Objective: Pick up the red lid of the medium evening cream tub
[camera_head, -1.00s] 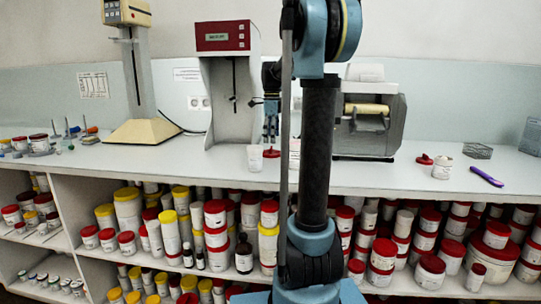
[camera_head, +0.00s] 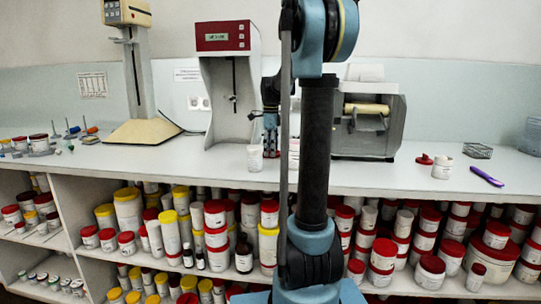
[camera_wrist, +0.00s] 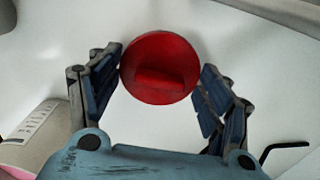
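In the wrist view a round red lid (camera_wrist: 160,68) with a raised bar across its top lies between the fingers of my gripper (camera_wrist: 161,85). The blue pads stand apart on either side of it. The left pad is very near the lid's left edge, and a narrow gap shows on the right; contact is unclear. In the head view my gripper (camera_head: 270,150) points down low over the counter, and the lid cannot be made out there. A white tub (camera_head: 254,158) stands just left of the gripper, and another white container (camera_head: 293,155) is partly hidden by my arm.
The red-topped machine (camera_head: 222,80) stands close behind my gripper on the counter (camera_head: 200,170). A grey machine (camera_head: 370,120) is to the right. Farther right are another red lid (camera_head: 424,160), a white tub (camera_head: 442,168) and a purple tool (camera_head: 487,176).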

